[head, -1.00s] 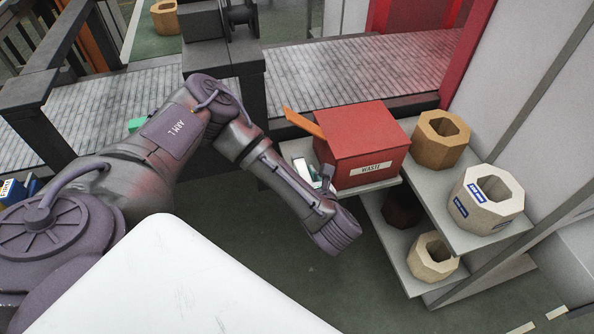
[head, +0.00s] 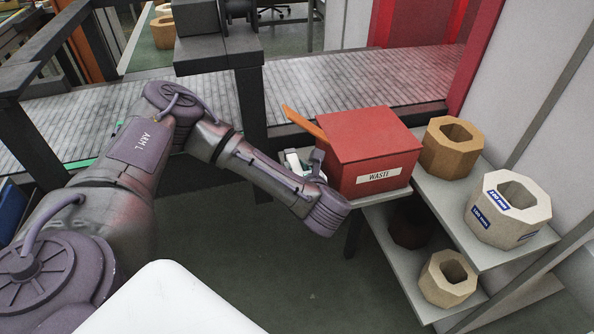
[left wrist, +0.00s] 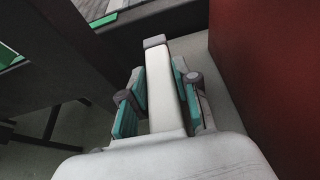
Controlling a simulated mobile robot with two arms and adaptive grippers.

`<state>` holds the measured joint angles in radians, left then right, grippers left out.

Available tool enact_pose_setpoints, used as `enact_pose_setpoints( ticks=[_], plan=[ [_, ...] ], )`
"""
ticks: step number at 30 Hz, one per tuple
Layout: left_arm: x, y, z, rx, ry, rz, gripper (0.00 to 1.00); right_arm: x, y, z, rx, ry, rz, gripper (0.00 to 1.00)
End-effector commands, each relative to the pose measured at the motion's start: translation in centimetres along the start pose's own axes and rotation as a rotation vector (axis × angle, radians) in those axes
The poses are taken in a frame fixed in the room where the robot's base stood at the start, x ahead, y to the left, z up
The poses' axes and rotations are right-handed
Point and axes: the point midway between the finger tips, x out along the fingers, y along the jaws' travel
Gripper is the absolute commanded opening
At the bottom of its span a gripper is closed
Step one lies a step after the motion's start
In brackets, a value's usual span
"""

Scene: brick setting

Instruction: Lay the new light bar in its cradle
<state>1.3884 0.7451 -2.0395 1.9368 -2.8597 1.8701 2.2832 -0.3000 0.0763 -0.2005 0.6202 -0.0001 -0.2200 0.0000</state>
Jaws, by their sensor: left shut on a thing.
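My left gripper (head: 304,165) is at the left side of the red waste box, mostly hidden behind my own wrist in the head view. In the left wrist view the teal pads of my left gripper (left wrist: 158,95) are shut on a white bar with a grey end, which looks like the light bar (left wrist: 161,88). The bar lies lengthwise between the pads and its grey end reaches past the fingertips. I cannot pick out the cradle in either view. My right gripper is not in view.
The red waste box (head: 372,152), with an orange flap (head: 303,123), stands close right of my left gripper on a grey shelf. Its red wall (left wrist: 270,75) fills the wrist view's right side. Octagonal brown (head: 450,155) and cream (head: 490,222) blocks stand farther right. A conveyor (head: 350,82) runs behind.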

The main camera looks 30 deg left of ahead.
Motion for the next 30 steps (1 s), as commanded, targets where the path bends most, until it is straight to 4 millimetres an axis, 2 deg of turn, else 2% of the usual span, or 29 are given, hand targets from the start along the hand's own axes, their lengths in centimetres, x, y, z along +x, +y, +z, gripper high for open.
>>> enact_pose_setpoints(
  ticks=[2,14,15,18,26,30],
  plan=[
    [0.25,-0.08,-0.60,-0.001,-0.002,-0.001,0.00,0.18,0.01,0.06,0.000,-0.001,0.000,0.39],
    [0.39,-0.06,-0.99,-0.002,-0.001,-0.001,0.00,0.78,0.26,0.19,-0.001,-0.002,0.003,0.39],
    [0.32,-0.05,-0.83,-0.002,-0.001,-0.001,0.37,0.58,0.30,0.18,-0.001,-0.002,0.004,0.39],
    [0.31,-0.05,-0.83,-0.002,0.000,-0.001,0.54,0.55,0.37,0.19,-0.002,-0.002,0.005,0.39],
    [0.31,-0.04,-0.83,-0.002,0.000,-0.001,0.56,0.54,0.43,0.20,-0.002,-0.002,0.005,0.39],
    [0.14,-0.04,-0.40,-0.001,-0.001,-0.001,0.56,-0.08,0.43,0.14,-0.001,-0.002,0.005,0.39]
  ],
)
